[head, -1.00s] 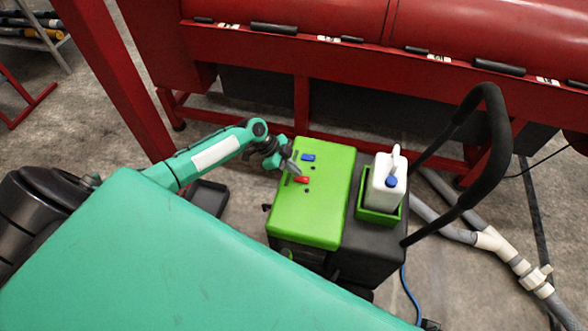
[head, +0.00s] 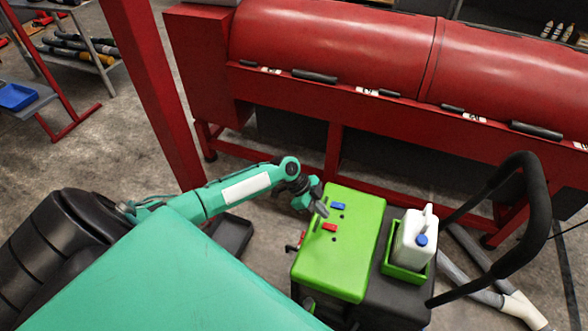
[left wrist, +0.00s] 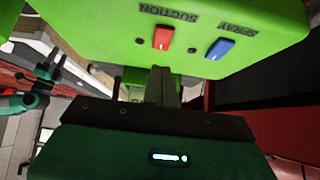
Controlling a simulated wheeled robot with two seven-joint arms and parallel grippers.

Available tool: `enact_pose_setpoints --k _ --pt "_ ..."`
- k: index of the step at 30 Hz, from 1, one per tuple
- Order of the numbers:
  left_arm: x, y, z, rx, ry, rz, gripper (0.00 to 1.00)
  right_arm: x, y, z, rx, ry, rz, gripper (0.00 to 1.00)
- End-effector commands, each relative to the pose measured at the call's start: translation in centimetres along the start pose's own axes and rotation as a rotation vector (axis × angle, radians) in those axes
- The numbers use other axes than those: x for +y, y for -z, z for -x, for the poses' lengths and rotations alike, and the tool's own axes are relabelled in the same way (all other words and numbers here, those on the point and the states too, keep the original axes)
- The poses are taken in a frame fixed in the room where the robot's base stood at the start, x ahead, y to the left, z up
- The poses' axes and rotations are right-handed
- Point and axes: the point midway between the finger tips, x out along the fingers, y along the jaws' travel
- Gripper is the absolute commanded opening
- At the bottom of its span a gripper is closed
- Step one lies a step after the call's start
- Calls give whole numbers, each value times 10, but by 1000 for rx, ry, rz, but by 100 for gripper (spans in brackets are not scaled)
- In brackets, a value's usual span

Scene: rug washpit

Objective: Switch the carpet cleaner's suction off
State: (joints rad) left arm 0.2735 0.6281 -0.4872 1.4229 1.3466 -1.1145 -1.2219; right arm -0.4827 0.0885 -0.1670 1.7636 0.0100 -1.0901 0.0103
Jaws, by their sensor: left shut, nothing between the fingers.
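The carpet cleaner (head: 345,265) has a green top with a red rocker switch (head: 329,227) and a blue rocker switch (head: 338,206). In the left wrist view the red switch (left wrist: 162,37) sits by the word SUCTION (left wrist: 169,14), and the blue switch (left wrist: 220,48) by SPRAY (left wrist: 237,26). My left gripper (head: 321,209) is shut and empty, just off the panel's left edge near the red switch. In the left wrist view its closed fingers (left wrist: 162,85) point toward the panel, apart from the red switch. I cannot tell which way the switch is pressed. My right gripper is out of view.
A white bottle (head: 413,242) stands in a green holder on the cleaner, beside a black looped handle (head: 530,215). A large red machine (head: 350,90) stands behind. Grey hoses (head: 480,270) lie at right. A black tray (head: 232,234) lies on the floor.

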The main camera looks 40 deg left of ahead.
Motion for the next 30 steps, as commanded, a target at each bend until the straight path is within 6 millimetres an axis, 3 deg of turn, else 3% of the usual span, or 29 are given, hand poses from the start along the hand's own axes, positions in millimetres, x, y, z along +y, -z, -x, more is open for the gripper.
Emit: enact_pose_setpoints --k 4,12,18,30 --pt "1 14 6 3 1 -1 0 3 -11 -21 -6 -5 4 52" --pt "1 -6 67 -2 2 -1 0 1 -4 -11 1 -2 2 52" --pt "1 -11 94 0 1 0 0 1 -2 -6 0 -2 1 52" --pt "1 -11 101 1 1 0 0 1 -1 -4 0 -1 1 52"
